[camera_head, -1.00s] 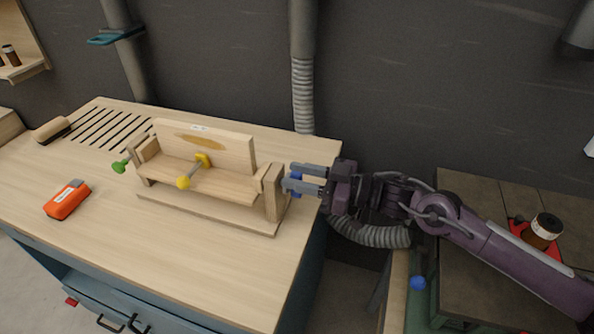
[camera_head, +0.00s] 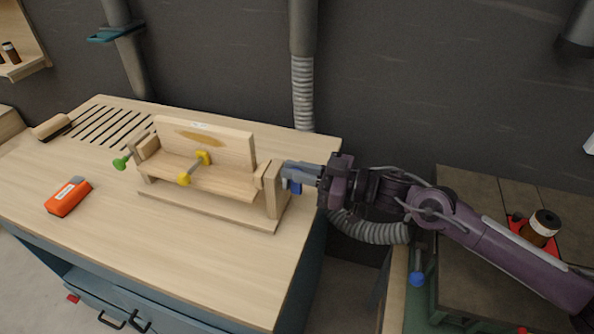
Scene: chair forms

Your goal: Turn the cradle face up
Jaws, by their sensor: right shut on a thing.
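The wooden cradle (camera_head: 225,178) stands on the workbench in the head view. It has a long seat board, an upright back board with a darker oval mark, and end posts on a base board. My right gripper (camera_head: 290,173) is at the right end post, shut on a blue knob (camera_head: 296,188) there. The fingers hide most of this knob. My left gripper is not in view.
An orange device (camera_head: 68,197) lies on the workbench (camera_head: 160,240) at the left, and a brush (camera_head: 51,128) lies behind it near the slots. The front of the bench is clear. A grey hose (camera_head: 303,95) and wall stand behind. A side table with a jar (camera_head: 542,227) is at right.

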